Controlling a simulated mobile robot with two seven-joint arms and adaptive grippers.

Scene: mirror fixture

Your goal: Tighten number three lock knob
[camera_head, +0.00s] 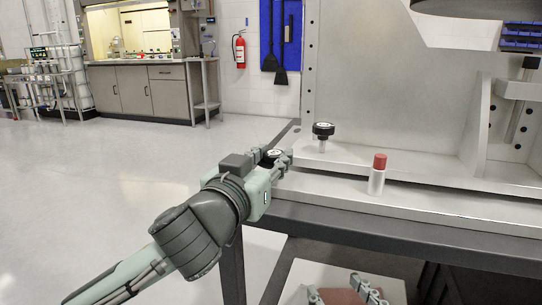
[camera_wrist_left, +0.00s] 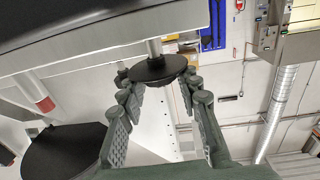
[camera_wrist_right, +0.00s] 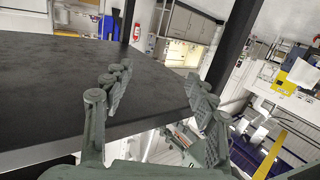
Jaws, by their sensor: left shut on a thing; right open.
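A black round lock knob (camera_head: 273,153) sits at the near left end of the fixture's base ledge (camera_head: 440,206). My left gripper (camera_head: 277,161) is shut on this knob, with its fingers on either side. In the left wrist view the knob (camera_wrist_left: 158,70) shows as a dark disc on a pale shaft between the fingertips. A second black knob (camera_head: 323,130) stands upright on a pale stem further back on the fixture. I cannot read a number on either knob. My right gripper (camera_wrist_right: 156,84) is open and empty, near the dark table edge in its wrist view.
The tall grey fixture plate (camera_head: 400,90) rises behind. A dark table (camera_wrist_right: 60,90) bears the fixture. The floor (camera_head: 120,200) at left is open.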

